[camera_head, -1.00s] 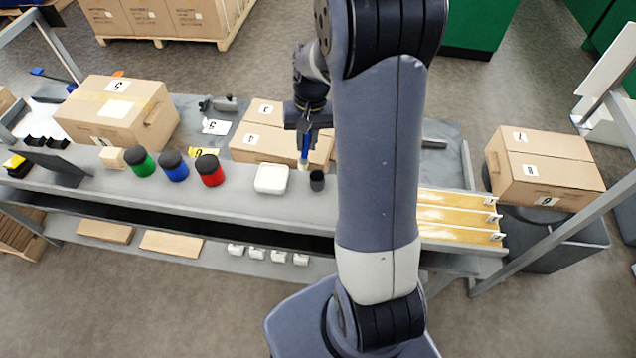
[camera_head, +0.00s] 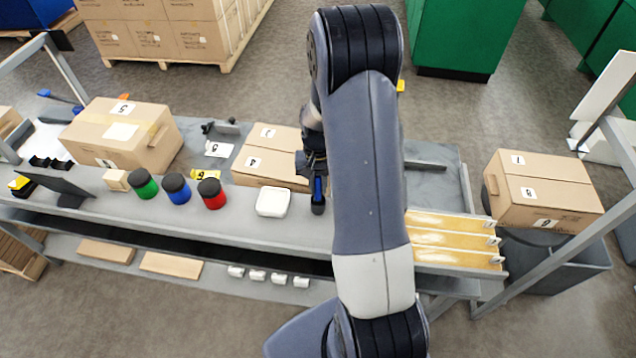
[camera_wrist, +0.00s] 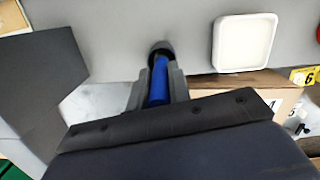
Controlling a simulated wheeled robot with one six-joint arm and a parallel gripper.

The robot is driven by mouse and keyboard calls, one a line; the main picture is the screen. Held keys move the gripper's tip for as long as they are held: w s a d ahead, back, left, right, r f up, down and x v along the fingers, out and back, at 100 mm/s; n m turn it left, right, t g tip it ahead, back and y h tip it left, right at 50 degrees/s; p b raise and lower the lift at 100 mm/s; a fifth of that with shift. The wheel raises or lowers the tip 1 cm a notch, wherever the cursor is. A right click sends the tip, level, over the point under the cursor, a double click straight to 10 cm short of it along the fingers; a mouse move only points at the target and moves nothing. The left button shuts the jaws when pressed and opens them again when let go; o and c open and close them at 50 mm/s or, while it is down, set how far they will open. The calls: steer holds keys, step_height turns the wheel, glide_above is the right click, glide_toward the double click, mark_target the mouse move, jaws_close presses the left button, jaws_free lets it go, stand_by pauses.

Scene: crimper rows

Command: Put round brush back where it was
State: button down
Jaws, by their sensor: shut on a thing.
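The round brush (camera_head: 318,187) has a blue handle and is held upright in my gripper (camera_head: 317,177). In the wrist view the fingers (camera_wrist: 158,88) are shut on the blue handle (camera_wrist: 159,78). A small dark cup (camera_head: 318,208) stands on the front ledge directly below the brush. In the wrist view the dark cup (camera_wrist: 161,46) surrounds the brush's far end. The brush's bristle end is hidden and seems to be inside the cup's mouth; its exact depth cannot be told.
A white square dish (camera_head: 272,202) stands left of the cup. Red (camera_head: 212,193), blue (camera_head: 177,188) and green (camera_head: 143,183) jars stand farther left. A cardboard box (camera_head: 265,158) lies behind the ledge. Yellow-topped strips (camera_head: 452,240) lie to the right, past my arm.

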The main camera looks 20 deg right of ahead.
steer(key=shift+f, duration=0.2)
steer(key=c, duration=1.3)
jaws_free()
steer(key=shift+r, duration=0.1)
steer(key=r, duration=0.4)
steer(key=w+r+b, duration=0.1)
steer(key=r, duration=0.7)
steer(key=shift+w+d+r+b, duration=0.1)
steer(key=shift+w+d+b, duration=0.05)
steer(key=shift+d+b, duration=0.2)
